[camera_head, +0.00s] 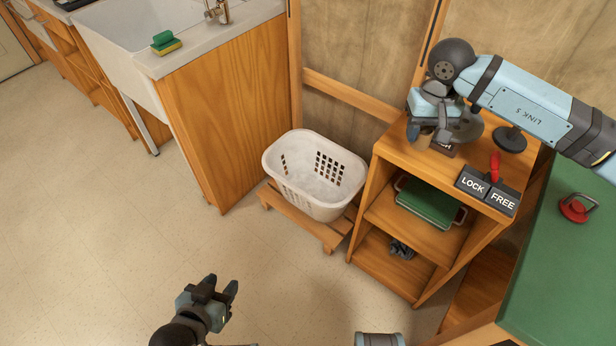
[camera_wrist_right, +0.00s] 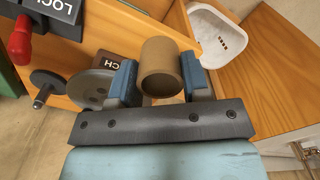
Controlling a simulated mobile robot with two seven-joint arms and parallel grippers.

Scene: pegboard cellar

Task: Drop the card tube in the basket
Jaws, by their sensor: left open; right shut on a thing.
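The brown card tube (camera_wrist_right: 160,60) stands between the two blue fingers of my right gripper (camera_wrist_right: 160,84) in the right wrist view. In the head view my right gripper (camera_head: 428,122) is over the top of the wooden shelf unit, mostly hiding the tube (camera_head: 425,138). I cannot tell whether the tube touches the shelf top. The white basket (camera_head: 330,210) sits on a low wooden stand left of the shelf unit; it also shows in the right wrist view (camera_wrist_right: 232,42). Its visible inside looks empty. My left gripper (camera_head: 220,286) is open and empty over the floor at the bottom.
The shelf unit (camera_head: 398,158) carries a LOCK/FREE sign (camera_head: 487,190) with a red lever (camera_head: 494,165), and grey discs near my right gripper. A green case (camera_head: 428,203) is on its middle shelf. A green-topped bench (camera_head: 565,260) stands right. A wooden cabinet (camera_head: 230,110) stands left of the basket.

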